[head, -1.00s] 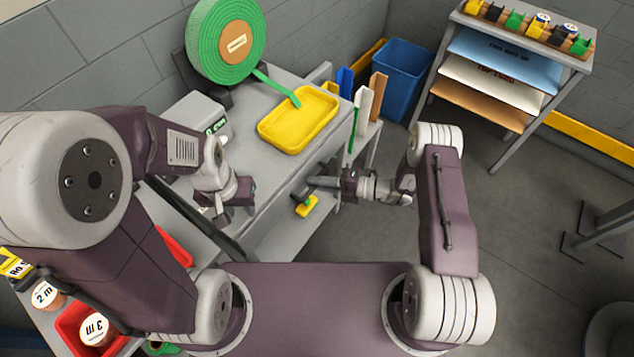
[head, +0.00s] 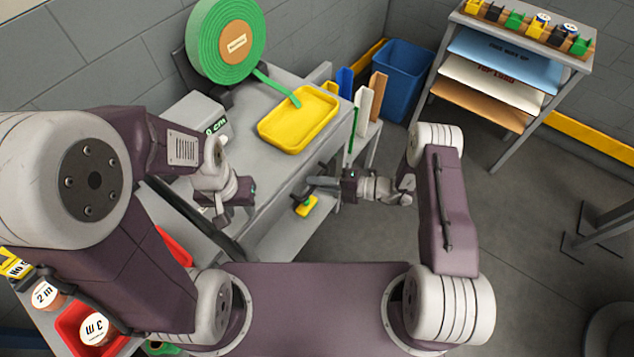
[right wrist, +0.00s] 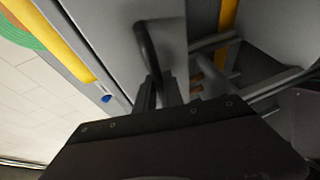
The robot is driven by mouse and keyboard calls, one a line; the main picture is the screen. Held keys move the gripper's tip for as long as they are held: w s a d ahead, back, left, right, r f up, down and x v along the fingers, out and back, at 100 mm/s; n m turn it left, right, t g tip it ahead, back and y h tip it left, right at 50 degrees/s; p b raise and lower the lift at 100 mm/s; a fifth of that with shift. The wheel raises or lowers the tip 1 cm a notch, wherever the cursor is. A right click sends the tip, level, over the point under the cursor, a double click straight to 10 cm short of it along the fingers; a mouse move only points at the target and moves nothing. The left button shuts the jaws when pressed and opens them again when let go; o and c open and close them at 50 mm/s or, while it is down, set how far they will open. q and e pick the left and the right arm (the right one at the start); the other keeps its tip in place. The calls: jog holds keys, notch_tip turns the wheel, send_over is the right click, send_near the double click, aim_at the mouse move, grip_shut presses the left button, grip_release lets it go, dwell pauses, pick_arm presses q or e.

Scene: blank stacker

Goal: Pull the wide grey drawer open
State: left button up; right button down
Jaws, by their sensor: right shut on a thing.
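The wide grey drawer (head: 275,205) is at the front of the grey bench, seen steeply from above, so how far it stands out cannot be told. Its dark bar handle (right wrist: 148,48) shows in the right wrist view against a grey panel. My right gripper (head: 328,183) is at the bench front in the head view. It is shut on the handle, with its fingers (right wrist: 158,92) at the bar's lower end. My left gripper (head: 236,200) is over the bench's near left part, apart from the drawer. Its fingertips are too small to read.
A yellow tray (head: 262,130) and a green tape reel (head: 202,45) stand on the bench. A blue bin (head: 405,75) and a shelf rack (head: 530,110) stand behind. The floor at right is mostly clear.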

dwell(0.5)
pick_arm(q)
jog(key=shift+r, duration=0.15)
jog(key=shift+r+p, duration=0.4)
jog(key=shift+p, duration=0.15)
pick_arm(e)
jog(key=s+d, duration=1.1)
jog(key=d, duration=0.4)
jog(key=shift+s+d, duration=0.2)
jog(key=shift+d, duration=0.2)
jog(key=c, duration=1.7)
grip_release()
jog(key=shift+d, duration=0.1)
